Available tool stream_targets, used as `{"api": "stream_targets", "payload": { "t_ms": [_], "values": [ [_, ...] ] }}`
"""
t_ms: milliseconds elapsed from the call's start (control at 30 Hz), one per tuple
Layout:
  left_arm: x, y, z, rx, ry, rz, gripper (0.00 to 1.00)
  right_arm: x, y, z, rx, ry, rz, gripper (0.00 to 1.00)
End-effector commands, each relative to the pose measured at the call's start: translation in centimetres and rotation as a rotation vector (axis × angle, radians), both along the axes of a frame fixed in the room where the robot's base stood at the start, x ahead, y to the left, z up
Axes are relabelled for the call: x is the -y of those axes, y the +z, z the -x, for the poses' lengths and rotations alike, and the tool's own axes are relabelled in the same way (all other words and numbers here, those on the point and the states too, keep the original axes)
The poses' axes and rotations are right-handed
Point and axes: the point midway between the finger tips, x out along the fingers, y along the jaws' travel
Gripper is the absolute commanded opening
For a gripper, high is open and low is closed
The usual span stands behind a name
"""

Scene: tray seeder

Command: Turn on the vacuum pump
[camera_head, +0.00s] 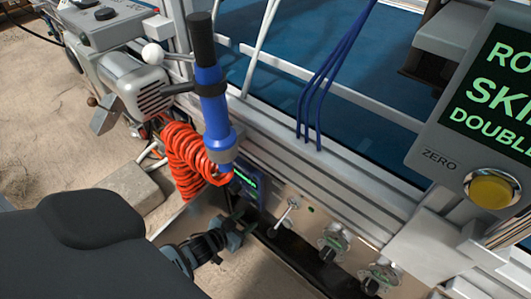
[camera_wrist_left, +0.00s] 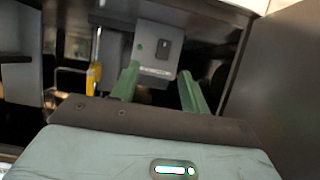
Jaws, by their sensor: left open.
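My left gripper (camera_head: 240,222) reaches in from the bottom left of the head view, low beside the machine's front panel. In the left wrist view its two green fingers (camera_wrist_left: 158,73) are spread apart with nothing between them. Beyond the fingertips is a grey box (camera_wrist_left: 157,50) with a dark rocker switch (camera_wrist_left: 162,48) and a small green dot to its left. The box looks close, but I cannot tell whether the fingers touch it. I cannot tell the switch's position, or surely which unit is the vacuum pump. My right gripper is not in view.
A blue hand tool (camera_head: 213,100) and a coiled orange hose (camera_head: 186,155) hang just above my left gripper. A lever (camera_head: 288,213) and knobs (camera_head: 333,242) line the front panel. A yellow button (camera_head: 491,189) is at right. A yellow part (camera_wrist_left: 93,78) is left of the fingers.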

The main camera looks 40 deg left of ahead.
Motion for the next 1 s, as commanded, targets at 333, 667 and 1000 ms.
{"api": "stream_targets", "payload": {
  "t_ms": [333,667,1000],
  "values": [
    [-0.7,-1.4,-2.5,0.029,0.002,0.009,0.45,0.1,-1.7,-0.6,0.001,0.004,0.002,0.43],
    [-0.5,-2.8,-5.3,0.029,0.002,0.007,0.45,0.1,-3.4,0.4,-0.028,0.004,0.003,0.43],
    [-0.2,-4.4,-9.0,0.026,0.001,0.007,0.45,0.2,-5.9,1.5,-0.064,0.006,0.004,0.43]
  ]
}}
